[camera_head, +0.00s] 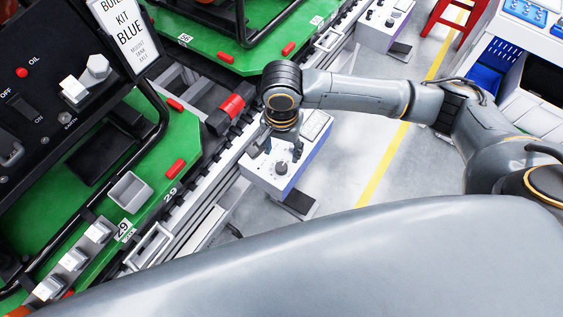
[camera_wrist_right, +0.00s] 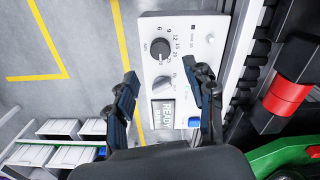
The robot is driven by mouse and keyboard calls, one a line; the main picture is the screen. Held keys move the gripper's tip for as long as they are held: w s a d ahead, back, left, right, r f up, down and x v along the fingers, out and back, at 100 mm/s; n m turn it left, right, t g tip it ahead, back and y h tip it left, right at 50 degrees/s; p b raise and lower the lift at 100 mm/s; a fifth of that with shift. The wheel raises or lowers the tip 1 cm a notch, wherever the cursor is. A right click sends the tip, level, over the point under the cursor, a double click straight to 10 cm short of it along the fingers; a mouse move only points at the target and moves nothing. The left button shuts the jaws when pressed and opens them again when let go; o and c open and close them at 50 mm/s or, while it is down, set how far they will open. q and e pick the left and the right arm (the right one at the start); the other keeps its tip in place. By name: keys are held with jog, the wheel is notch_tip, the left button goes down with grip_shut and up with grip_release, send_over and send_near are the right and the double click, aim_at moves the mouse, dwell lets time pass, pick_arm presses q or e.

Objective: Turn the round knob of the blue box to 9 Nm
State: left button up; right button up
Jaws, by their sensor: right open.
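The blue box (camera_head: 288,183) has a white top panel and blue sides, and stands beside the conveyor. Its top fills the middle of the right wrist view (camera_wrist_right: 198,25). The dark round knob (camera_wrist_right: 162,49) sits inside a printed number scale; its pointer is too small to read surely. A second, grey selector knob (camera_wrist_right: 163,83) lies nearer, beside a display reading READY (camera_wrist_right: 165,113). My right gripper (camera_head: 279,148) hangs over the box, open and empty. In the wrist view its fingers (camera_wrist_right: 161,72) straddle the selector's area, with the round knob just beyond their tips. My left gripper is not in view.
Conveyor rails (camera_head: 213,160) run along the box's left side, with a red-and-black part (camera_head: 231,107) close by. A green pallet (camera_head: 180,135) carries a black panel. Another white control box (camera_head: 385,20) stands farther back. Grey floor (camera_head: 345,150) lies open right of the box.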

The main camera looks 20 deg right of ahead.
aim_at(281, 166)
notch_tip(281, 166, down, 8)
jog(key=shift+r, duration=0.2)
